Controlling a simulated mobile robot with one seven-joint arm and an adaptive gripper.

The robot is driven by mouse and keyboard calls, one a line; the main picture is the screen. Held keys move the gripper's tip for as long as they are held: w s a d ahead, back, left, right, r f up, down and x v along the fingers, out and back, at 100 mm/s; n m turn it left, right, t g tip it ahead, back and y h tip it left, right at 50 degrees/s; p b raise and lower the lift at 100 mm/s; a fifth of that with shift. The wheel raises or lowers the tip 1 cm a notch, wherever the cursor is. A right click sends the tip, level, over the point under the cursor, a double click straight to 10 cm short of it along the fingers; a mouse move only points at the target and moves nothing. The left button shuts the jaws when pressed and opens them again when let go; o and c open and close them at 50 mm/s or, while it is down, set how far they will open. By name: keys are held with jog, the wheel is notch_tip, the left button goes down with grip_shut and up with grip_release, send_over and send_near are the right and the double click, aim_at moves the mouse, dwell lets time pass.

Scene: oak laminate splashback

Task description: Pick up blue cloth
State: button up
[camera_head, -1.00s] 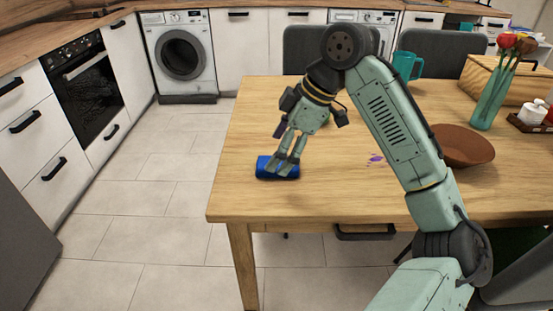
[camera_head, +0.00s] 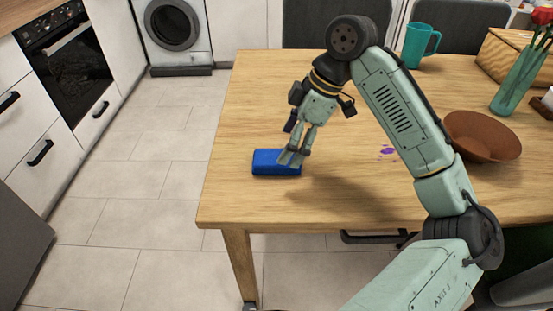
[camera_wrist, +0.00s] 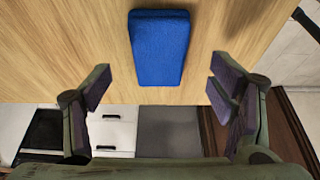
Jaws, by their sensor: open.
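The blue cloth (camera_head: 270,162) is a folded, flat block lying on the wooden table (camera_head: 240,200) near its left edge. My gripper (camera_head: 291,157) is at the right end of the cloth in the head view, overlapping it there. In the wrist view the cloth (camera_wrist: 159,47) lies ahead of the fingers, at top centre, on bare wood. My gripper (camera_wrist: 162,95) is open there, with its fingers wide apart on either side and nothing between the pads. I cannot tell how high the fingertips are above the table.
A brown bowl (camera_head: 482,136) sits on the right of the table, with a purple mark (camera_head: 388,152) left of it. A teal mug (camera_head: 418,45), a glass vase (camera_head: 522,78) and a wooden box (camera_head: 505,58) stand farther back. The wood around the cloth is clear.

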aim_at(277, 156)
jog(key=x, duration=0.5)
jog(key=shift+a+r+p, duration=0.1)
jog(key=shift+a+p, duration=0.15)
jog(key=shift+p, duration=0.1)
jog(key=shift+c, duration=0.4)
jog(key=c, duration=1.2)
jog(key=shift+o, duration=0.2)
jog(key=shift+r, duration=0.1)
jog(key=shift+r, duration=0.5)
notch_tip(277, 156, up, 2)
jog(key=shift+r+b, duration=0.15)
jog(key=shift+b, duration=0.2)
jog(key=s+d, duration=0.2)
jog(key=s, duration=0.2)
jog(key=s+d+r+b, duration=0.1)
jog(key=s+d, duration=0.1)
jog(key=s, duration=0.3)
jog(key=s+d+b, duration=0.1)
jog(key=s+d, duration=0.2)
jog(key=s, duration=0.2)
jog(key=shift+s+r, duration=0.15)
jog(key=shift+r, duration=0.15)
